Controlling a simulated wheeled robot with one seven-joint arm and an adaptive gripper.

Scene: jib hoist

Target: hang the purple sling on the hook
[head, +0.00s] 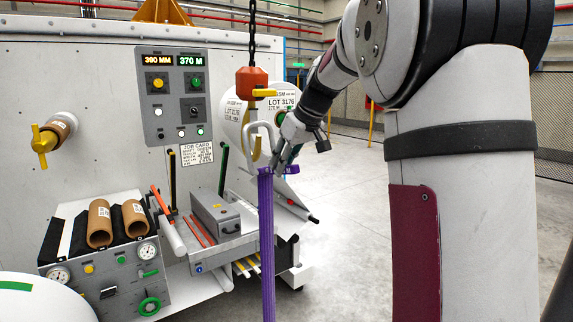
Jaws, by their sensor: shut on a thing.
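The purple sling (266,245) hangs down as a long narrow bundle and runs out of the picture at the bottom. Its top end is at my gripper (284,152), which is shut on it; a short purple piece also shows to the right of the fingers. The pale hook (265,126) hangs below an orange hoist block (252,83) on a black chain.
Behind stands a large pale machine with a control panel (178,95). A grey toolbox (215,218) and rods lie on its ledge. Brown rolls (100,222) sit on a gauge unit at lower left. A white labelled roll (238,108) is behind the hook. Open floor lies to the right.

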